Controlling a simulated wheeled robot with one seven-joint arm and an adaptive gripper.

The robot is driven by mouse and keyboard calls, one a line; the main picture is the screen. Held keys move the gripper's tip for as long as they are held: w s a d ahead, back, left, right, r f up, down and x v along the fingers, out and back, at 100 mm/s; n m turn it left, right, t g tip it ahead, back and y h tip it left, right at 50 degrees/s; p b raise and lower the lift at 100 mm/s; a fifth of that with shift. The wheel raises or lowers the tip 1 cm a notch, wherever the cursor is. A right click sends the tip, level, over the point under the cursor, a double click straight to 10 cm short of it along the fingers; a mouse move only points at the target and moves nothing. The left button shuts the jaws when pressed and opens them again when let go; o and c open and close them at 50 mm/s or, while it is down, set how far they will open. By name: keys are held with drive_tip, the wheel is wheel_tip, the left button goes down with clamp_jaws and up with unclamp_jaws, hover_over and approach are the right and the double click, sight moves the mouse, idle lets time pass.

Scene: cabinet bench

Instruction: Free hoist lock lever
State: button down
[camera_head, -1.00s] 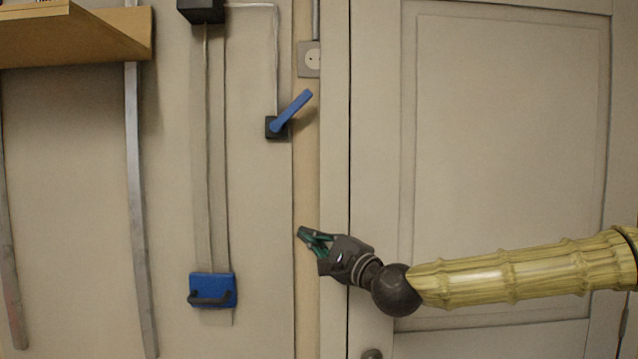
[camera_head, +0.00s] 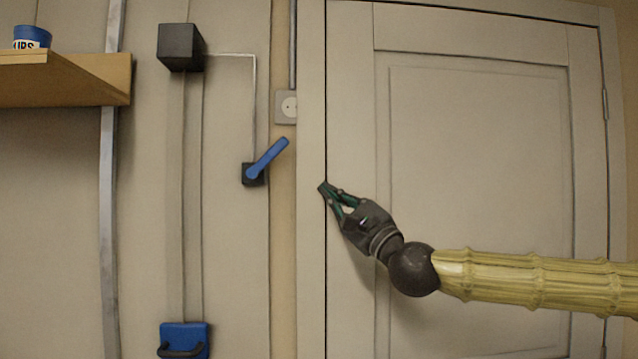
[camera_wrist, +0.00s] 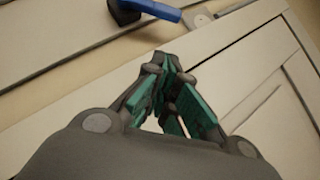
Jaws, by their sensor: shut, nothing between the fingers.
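The blue lock lever (camera_head: 268,157) sits on a small black block on the wall and tilts up to the right. In the wrist view the lever (camera_wrist: 158,10) shows at the top, beyond my fingertips. A thin line runs from its block up to a black box (camera_head: 180,47), with a vertical rail below it. A blue carriage with a dark handle (camera_head: 184,338) is at the rail's lower end, cut by the picture edge. My gripper (camera_head: 323,187) is shut and empty, below and right of the lever, apart from it, in front of the door frame.
A wooden shelf (camera_head: 70,75) with a blue cup (camera_head: 32,37) is at upper left. A wall socket (camera_head: 287,106) is just above and right of the lever. A panelled door (camera_head: 480,170) fills the right side. The wall between gripper and lever is clear.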

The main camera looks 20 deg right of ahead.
drive_tip(key=p, duration=0.4)
approach(301, 168)
drive_tip(key=x, duration=0.3)
drive_tip(key=a+x, duration=0.1)
drive_tip(key=x, duration=0.1)
drive_tip(key=shift+s+r, duration=0.1)
drive_tip(key=shift+r, duration=0.3)
drive_tip(key=shift+w+a+r+p, duration=0.35)
drive_tip(key=shift+a+r+p, duration=0.05)
drive_tip(key=shift+a+r, duration=0.35)
drive_tip(key=shift+a+r+p, duration=0.3)
drive_tip(key=shift+a+r, duration=0.2)
drive_tip(key=shift+w+a+r, duration=0.1)
drive_tip(key=shift+w+a, duration=0.05)
drive_tip(key=shift+w, duration=0.1)
drive_tip(key=shift+r+n, duration=0.15)
drive_tip(key=shift+n, duration=0.15)
